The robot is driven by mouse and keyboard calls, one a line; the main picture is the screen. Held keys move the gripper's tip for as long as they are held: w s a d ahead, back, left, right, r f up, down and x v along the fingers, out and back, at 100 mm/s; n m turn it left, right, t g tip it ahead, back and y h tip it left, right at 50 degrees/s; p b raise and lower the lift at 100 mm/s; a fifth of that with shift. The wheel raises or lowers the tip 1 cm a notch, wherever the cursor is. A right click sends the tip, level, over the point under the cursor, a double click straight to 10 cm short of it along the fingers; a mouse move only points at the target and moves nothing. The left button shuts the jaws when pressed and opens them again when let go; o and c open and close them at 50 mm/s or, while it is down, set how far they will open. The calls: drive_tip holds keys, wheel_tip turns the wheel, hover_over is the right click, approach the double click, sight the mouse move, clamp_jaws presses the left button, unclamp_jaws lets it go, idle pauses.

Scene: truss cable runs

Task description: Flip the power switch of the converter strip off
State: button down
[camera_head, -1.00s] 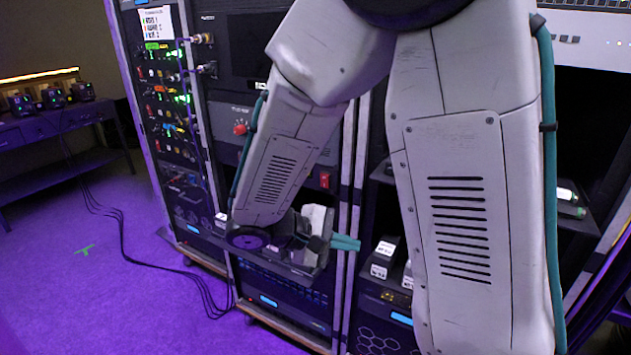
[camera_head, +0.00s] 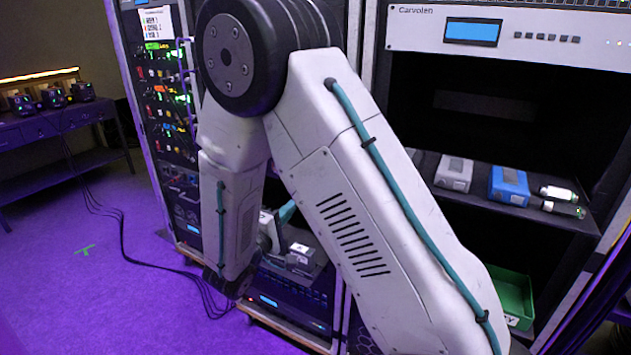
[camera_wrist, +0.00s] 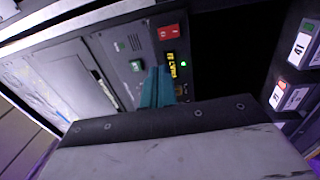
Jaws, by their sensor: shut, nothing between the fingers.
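In the wrist view, a red rocker switch (camera_wrist: 170,32) sits on a dark panel (camera_wrist: 113,48), with a yellow display or label (camera_wrist: 172,62) and a small lit green light below it. I cannot tell for sure that this is the converter strip's switch. My gripper (camera_wrist: 156,72) is shut and empty, its teal fingers pointing at the panel below the red switch, left of the yellow label. Whether the tips touch the panel is unclear. In the head view, teal fingers (camera_head: 287,211) show beside my forearm; my arm hides the panel and red switch there.
Boxes with white labels (camera_wrist: 301,43) stand at the right, beyond a dark gap. In the head view, a shelf holds a grey box (camera_head: 454,174) and a blue box (camera_head: 509,186); a green bin (camera_head: 512,295) is below.

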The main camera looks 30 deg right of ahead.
drive_tip(key=x, duration=1.4)
